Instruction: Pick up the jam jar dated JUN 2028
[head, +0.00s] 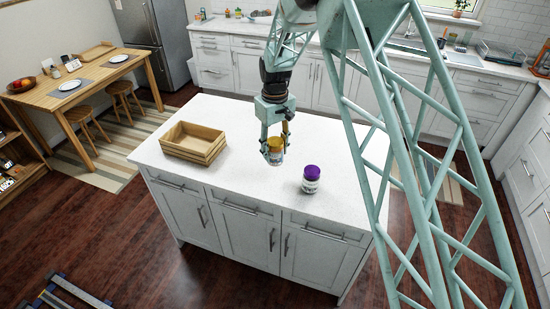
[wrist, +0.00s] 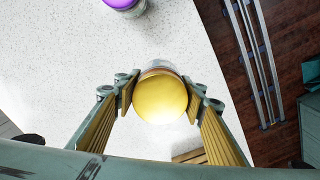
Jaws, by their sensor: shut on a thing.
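A jar with a yellow lid (head: 275,142) is between the fingers of my gripper (head: 274,152) over the white island. In the wrist view the round yellow lid (wrist: 160,98) faces the camera, and the fingers of my gripper (wrist: 158,92) are shut on the jar from both sides. I cannot tell whether the jar's base touches the counter. A second jar with a purple lid (head: 312,171) and a pale label stands upright on the island, right of my gripper and nearer the front edge. No date is legible on either jar.
An empty wooden crate (head: 193,143) sits on the left of the island (head: 240,115). The white top between the crate and the jars is clear. A dining table (head: 83,76) with plates stands at the back left. Counters (head: 235,27) line the back wall.

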